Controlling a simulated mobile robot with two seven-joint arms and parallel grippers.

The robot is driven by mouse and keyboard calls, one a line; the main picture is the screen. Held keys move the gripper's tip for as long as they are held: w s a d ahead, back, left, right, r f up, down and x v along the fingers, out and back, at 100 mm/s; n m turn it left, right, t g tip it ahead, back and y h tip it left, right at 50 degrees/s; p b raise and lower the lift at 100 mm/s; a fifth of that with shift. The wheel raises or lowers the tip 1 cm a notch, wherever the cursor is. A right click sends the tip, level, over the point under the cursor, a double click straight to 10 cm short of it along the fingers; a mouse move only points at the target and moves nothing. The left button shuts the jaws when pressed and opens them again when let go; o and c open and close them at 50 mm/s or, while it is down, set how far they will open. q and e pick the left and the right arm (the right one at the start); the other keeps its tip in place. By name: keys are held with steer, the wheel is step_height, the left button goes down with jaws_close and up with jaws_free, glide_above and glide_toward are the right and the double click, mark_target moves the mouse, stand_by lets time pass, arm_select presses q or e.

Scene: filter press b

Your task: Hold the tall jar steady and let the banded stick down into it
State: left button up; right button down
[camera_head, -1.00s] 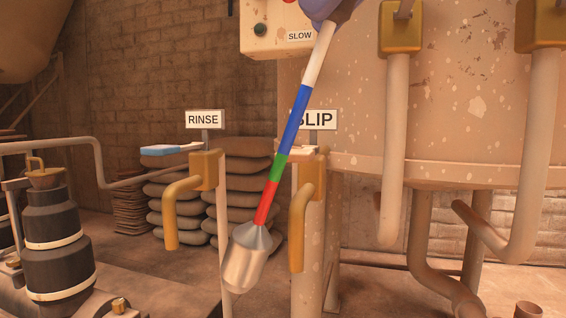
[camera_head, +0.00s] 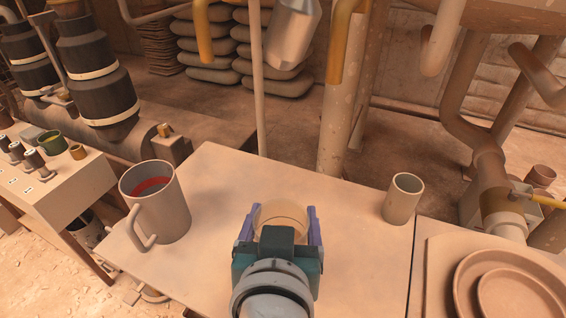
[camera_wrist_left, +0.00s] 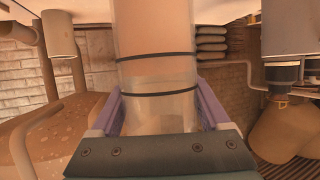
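The tall jar is clear; its round body (camera_head: 281,212) stands on the table in the head view, seen from above. In the left wrist view the jar (camera_wrist_left: 157,65) rises upright with two dark rings around it. My left gripper (camera_head: 282,222) has its purple fingers on either side of the jar, seemingly against its wall. The fingers also flank it in the left wrist view (camera_wrist_left: 160,108). Of the banded stick, only the silver weight (camera_head: 293,35) at its lower end shows, at the top of the head view, apart from the jar. The coloured bands and my right gripper are out of view.
A large mug (camera_head: 172,205) with red inside stands left of the jar on the table (camera_head: 215,255). A small beige cup (camera_head: 403,200) stands to the right. Round dishes (camera_head: 465,290) lie at the lower right. Pipes and stacked sacks are behind.

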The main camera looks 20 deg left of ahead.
arm_select(q)
jaws_close()
stand_by(0.4)
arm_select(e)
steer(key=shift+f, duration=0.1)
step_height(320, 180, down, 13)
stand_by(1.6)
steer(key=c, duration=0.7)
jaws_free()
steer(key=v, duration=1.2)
